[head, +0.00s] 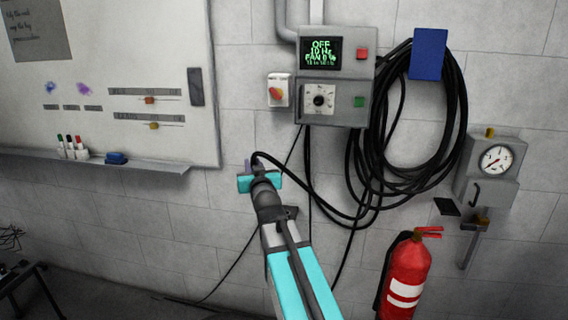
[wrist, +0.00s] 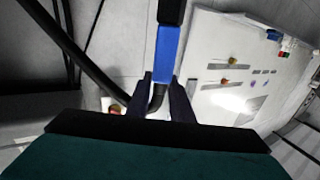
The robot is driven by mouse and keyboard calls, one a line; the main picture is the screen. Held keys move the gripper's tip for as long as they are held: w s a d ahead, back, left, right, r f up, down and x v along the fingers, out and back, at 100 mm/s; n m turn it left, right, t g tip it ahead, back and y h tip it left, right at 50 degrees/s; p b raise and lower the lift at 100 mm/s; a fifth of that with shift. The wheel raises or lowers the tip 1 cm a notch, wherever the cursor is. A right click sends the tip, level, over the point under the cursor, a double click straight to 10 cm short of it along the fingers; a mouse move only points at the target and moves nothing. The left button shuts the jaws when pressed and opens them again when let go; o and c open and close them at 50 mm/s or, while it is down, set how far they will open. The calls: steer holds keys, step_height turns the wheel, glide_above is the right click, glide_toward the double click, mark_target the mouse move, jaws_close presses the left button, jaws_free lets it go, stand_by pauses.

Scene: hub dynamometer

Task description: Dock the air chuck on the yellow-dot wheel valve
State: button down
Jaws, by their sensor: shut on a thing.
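My gripper (head: 252,166) is raised in front of the wall, below and right of the whiteboard, in the head view. In the wrist view its two dark fingers (wrist: 166,98) are shut on the air chuck (wrist: 166,52), which shows as a blue bar with a dark end. A black hose (wrist: 156,97) bends down between the fingers. In the head view the chuck is mostly hidden by my gripper, and the black hose (head: 290,180) runs from there to the right. No wheel, valve or yellow-dot mark on a wheel is in view.
A coiled black hose (head: 458,110) hangs on the wall beside a control box (head: 335,112) reading OFF. A gauge box (head: 480,185) and red fire extinguisher (head: 405,272) stand right. A whiteboard (head: 120,55) with a pen ledge (head: 150,171) is left. A dark stand (head: 22,272) is lower left.

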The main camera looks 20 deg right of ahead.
steer(key=s+a+n+y+b, duration=0.1)
steer(key=a+n+y, duration=0.1)
steer(key=a, duration=1.1)
steer(key=shift+s+a+f+y, duration=0.25)
steer(key=shift+s+a+y, duration=0.1)
steer(key=shift+y, duration=0.35)
